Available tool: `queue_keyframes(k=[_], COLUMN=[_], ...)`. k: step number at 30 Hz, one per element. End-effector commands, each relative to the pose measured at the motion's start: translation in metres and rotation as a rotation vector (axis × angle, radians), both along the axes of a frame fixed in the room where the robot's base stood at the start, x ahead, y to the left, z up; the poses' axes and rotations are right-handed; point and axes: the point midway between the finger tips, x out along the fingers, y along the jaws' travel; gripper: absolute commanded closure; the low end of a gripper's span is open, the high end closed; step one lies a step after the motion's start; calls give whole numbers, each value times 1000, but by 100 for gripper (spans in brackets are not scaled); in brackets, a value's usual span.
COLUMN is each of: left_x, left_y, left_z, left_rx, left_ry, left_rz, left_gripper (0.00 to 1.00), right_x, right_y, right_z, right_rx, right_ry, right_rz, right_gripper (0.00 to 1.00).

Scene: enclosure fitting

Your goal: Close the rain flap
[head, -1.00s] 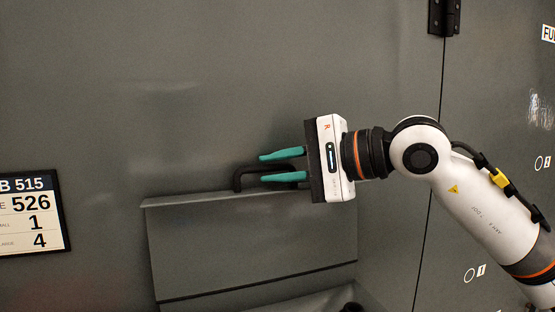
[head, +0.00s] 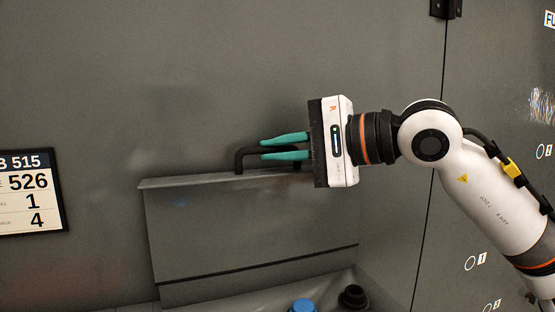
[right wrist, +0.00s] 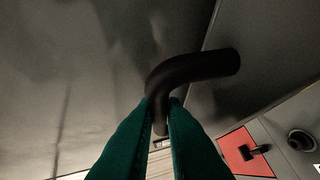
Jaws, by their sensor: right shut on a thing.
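The rain flap (head: 250,232) is a grey panel low in the middle of the head view, with a lip along its top edge and a dark line near its bottom. A black bar handle (head: 240,158) stands at its top. My right gripper (head: 264,148) reaches in from the right, with its teal fingers shut on the handle. In the right wrist view the fingers (right wrist: 160,115) close around one leg of the bent black handle (right wrist: 190,70). The exact tilt of the flap is hard to tell. My left gripper is not in view.
Below the flap is a recess with a blue cap (head: 303,305) and a black cap (head: 353,297). A number plate (head: 30,191) is at the left. A door seam with a black hinge (head: 446,8) runs at the right. The right wrist view shows a red plate (right wrist: 238,152).

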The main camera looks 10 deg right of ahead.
Motion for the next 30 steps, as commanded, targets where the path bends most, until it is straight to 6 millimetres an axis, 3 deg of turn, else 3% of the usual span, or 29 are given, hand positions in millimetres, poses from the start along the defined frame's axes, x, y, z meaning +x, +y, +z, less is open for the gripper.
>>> queue_keyframes(k=[1, 15, 24, 30], left_x=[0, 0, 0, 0], left_y=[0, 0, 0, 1], left_z=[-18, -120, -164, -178], left_rx=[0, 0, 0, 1], left_ry=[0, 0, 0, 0], left_rz=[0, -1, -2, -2], left_gripper=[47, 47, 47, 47], right_x=[-5, -60, -86, -95], right_y=[-1, -12, -17, -19], right_z=[-9, -29, -40, -43], right_rx=[5, 62, 91, 104], right_ry=[-26, -312, -464, -521], right_rz=[1, 2, 2, 2], right_gripper=[100, 100, 100, 100])
